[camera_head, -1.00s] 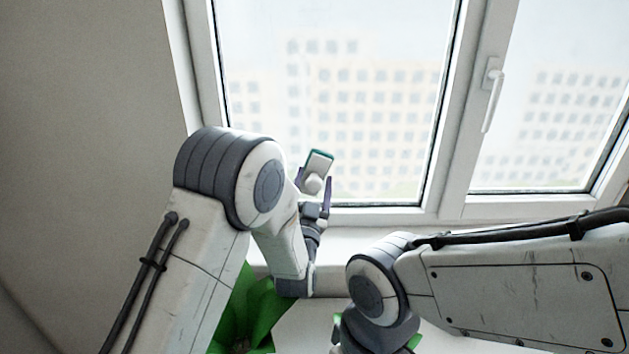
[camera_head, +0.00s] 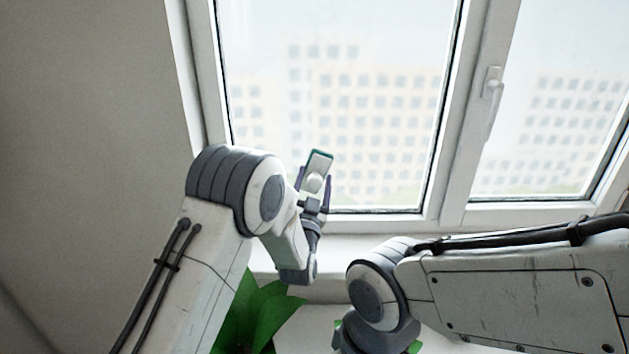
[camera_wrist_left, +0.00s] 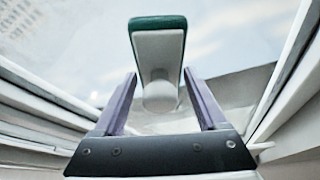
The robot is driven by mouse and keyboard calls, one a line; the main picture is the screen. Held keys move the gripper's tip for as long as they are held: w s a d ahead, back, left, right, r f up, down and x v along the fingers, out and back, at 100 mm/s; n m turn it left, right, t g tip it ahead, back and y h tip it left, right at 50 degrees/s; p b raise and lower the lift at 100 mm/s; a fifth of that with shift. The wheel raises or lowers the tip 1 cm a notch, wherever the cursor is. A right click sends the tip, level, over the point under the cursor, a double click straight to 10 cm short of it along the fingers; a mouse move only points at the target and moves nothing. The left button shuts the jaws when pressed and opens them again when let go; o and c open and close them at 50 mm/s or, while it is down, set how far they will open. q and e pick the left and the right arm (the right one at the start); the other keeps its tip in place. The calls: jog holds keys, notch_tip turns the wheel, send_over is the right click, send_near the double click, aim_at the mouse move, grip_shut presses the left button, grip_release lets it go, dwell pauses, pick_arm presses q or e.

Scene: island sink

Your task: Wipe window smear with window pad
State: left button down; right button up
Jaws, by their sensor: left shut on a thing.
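The window pad (camera_head: 318,164) is a small white block with a green edge and a round white knob. My left gripper (camera_head: 314,184) is shut on its knob and holds it up in front of the lower part of the left window pane (camera_head: 340,90). In the left wrist view the pad (camera_wrist_left: 160,48) stands beyond the gripper (camera_wrist_left: 160,98), its knob between the two purple fingers. I cannot tell whether the pad touches the glass. No smear stands out clearly on the pane. My right arm comes in from the right; its gripper is out of view.
The white window frame (camera_head: 448,130) divides the two panes. A handle (camera_head: 491,95) sits on its right part. A green plant (camera_head: 262,310) stands below my left arm. A plain wall (camera_head: 90,130) is at left. The sill (camera_head: 345,255) runs beneath the window.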

pick_arm(q)
jog(key=shift+w+b, duration=0.4)
jog(key=shift+w, duration=0.55)
jog(key=shift+w+b, duration=0.15)
jog(key=shift+b, duration=1.9)
jog(key=shift+a+r, duration=0.1)
jog(key=shift+a, duration=0.1)
